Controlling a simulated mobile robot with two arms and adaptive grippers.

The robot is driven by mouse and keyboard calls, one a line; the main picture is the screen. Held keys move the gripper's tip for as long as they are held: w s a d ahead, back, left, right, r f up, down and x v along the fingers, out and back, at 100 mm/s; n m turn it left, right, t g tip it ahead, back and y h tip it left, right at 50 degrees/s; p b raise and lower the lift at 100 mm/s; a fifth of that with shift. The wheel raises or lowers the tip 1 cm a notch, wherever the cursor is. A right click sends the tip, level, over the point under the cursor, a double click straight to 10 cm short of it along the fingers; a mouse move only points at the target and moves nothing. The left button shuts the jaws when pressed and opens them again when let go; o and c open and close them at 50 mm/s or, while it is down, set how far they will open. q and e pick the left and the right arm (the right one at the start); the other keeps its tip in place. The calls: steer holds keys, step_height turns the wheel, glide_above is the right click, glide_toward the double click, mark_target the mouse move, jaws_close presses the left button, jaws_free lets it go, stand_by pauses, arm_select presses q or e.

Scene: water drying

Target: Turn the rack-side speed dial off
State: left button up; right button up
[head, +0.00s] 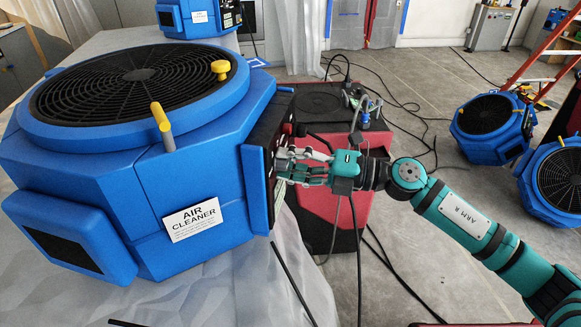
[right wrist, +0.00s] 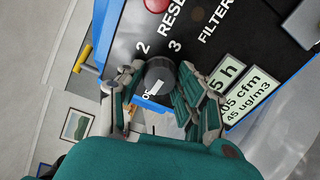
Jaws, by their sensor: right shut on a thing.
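The blue air cleaner (head: 110,170) stands on the pale sheet-covered surface at the left, with a black control panel (head: 262,150) on its right side. In the right wrist view a dark round dial (right wrist: 160,70) with a white pointer mark sits on that panel, with the labels 2, 3 and a partly hidden "OF" around it. The white mark is on the side near the "OF" lettering. My right gripper (head: 283,165) is at the panel; in the right wrist view its fingers (right wrist: 160,88) are on both sides of the dial, shut on it. My left gripper is not in view.
A red button (right wrist: 156,4) and small label plates (right wrist: 222,95) are on the panel near the fingers. A red-and-black machine (head: 395,145) stands behind my right gripper. Cables lie on the floor. More blue units (head: 490,125) stand at the right.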

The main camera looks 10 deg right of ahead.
steer(key=shift+n, duration=0.5)
steer(key=o, duration=1.2)
steer(key=shift+c, duration=0.2)
steer(key=v, duration=1.2)
